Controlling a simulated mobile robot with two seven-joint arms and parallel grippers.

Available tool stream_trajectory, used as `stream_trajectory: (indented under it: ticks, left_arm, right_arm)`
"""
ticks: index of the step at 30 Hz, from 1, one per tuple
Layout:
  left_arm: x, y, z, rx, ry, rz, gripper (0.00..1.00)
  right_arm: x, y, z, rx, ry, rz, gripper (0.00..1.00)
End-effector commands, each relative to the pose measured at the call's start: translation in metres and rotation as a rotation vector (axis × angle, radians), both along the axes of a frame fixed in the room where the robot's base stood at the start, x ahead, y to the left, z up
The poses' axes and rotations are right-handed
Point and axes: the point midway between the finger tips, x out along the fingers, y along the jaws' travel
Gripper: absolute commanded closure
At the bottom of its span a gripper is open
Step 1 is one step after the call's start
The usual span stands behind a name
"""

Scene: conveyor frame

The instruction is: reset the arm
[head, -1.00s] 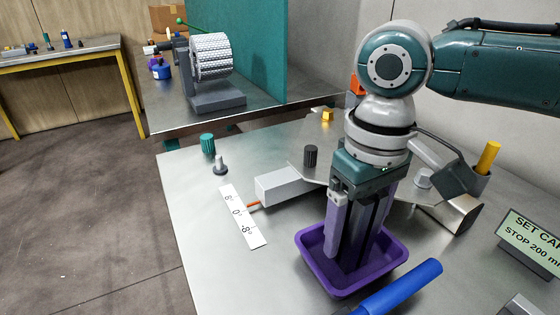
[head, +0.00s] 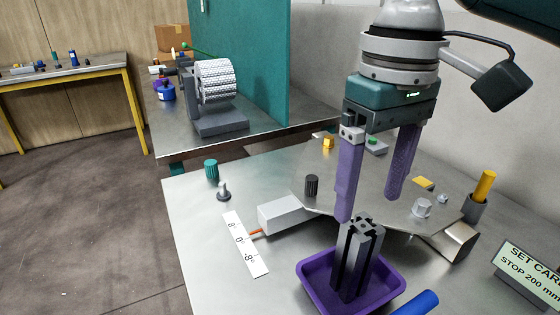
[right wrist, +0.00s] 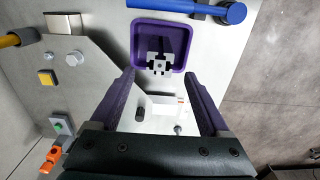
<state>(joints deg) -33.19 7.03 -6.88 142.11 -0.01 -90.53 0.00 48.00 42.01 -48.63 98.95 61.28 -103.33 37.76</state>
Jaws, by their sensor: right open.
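My right gripper (head: 372,205) is open and empty, its two purple fingers pointing down above the table. In the right wrist view the right gripper (right wrist: 160,92) also shows its fingers spread wide with nothing between them. Below it, a grey slotted metal profile (head: 356,258) stands upright in a purple tray (head: 312,277). The fingertips are above the profile and apart from it. The right wrist view shows the profile (right wrist: 160,67) end-on inside the purple tray (right wrist: 140,38). My left gripper is not in view.
A grey angled plate (head: 330,190) with a black knob (head: 311,185), a yellow button (head: 423,183) and a white block (head: 283,214) lies behind the tray. A blue-handled tool (head: 415,304) is right of the tray. A sign (head: 529,268) stands at right. A teal divider (head: 240,60) rises behind.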

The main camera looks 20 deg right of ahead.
Motion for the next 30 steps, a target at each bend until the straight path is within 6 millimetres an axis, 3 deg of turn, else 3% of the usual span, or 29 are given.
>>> stream_trajectory:
  ticks: [17,20,25,30]
  left_arm:
    - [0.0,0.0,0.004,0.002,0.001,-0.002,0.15]
    - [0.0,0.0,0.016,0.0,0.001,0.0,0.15]
    - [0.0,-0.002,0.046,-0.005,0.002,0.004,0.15]
    - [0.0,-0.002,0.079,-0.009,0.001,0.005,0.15]
  right_arm:
    - [-0.003,0.005,0.001,0.007,-0.002,0.022,0.2]
    - [-0.012,0.024,-0.002,0.035,-0.019,0.089,0.2]
    - [-0.04,0.071,-0.004,0.129,-0.096,0.231,0.2]
    - [-0.074,0.102,0.01,0.211,-0.211,0.276,0.2]
